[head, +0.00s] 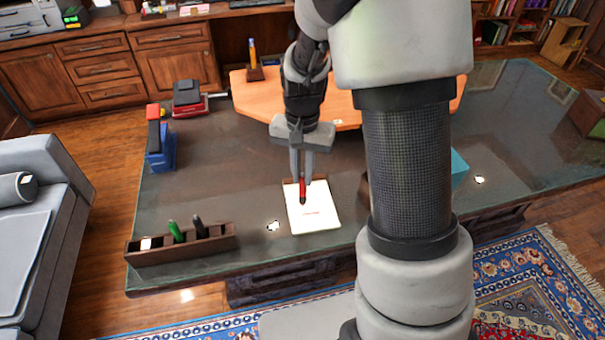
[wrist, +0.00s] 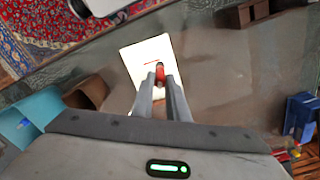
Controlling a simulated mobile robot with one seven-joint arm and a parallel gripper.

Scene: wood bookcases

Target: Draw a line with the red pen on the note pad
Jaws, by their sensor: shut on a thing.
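My gripper (head: 301,178) is shut on the red pen (head: 302,191) and holds it upright, tip down, over the note pad. In the wrist view the red pen (wrist: 160,72) shows between the two fingers of my gripper (wrist: 160,78). The white note pad (head: 322,217) lies on the dark desk below the pen; it also shows in the wrist view (wrist: 138,58). A short red line (head: 312,213) is on the page near the pen. I cannot tell whether the pen tip touches the paper.
A wooden pen holder (head: 185,249) with a green pen (head: 176,231) and a dark pen (head: 199,228) stands at the desk's front left. A blue box (head: 160,145) and an orange board (head: 255,95) lie further back. My arm hides part of the desk's right side.

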